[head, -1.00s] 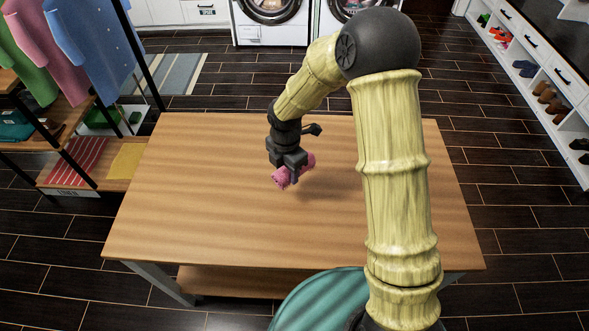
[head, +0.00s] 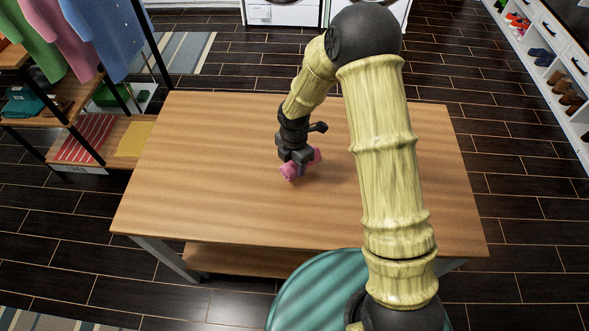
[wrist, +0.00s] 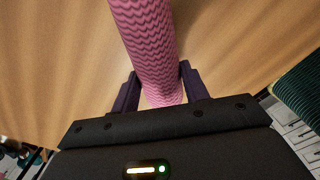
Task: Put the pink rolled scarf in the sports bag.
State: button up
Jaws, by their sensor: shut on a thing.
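The pink rolled scarf (head: 290,171) is held in my gripper (head: 297,166) above the middle of the wooden table (head: 210,210). In the wrist view the scarf (wrist: 147,40) has a wavy pattern and runs up out of the picture. It sits between the two dark fingers of my gripper (wrist: 160,88), which are shut on it. In the head view the arm hides part of the table. No sports bag can be made out in either view.
The tabletop is otherwise bare. A clothes rack with shelves (head: 100,140) stands at the left, with hanging clothes and folded cloths. A white shoe shelf (head: 545,60) is at the upper right. Washing machines (head: 285,10) stand at the back. Dark tiled floor surrounds the table.

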jog(key=shift+f, duration=1.85)
jog(key=o, duration=1.1)
jog(key=shift+f, duration=0.1)
notch_tip(320, 180, up, 12)
jog(key=shift+r, duration=0.15)
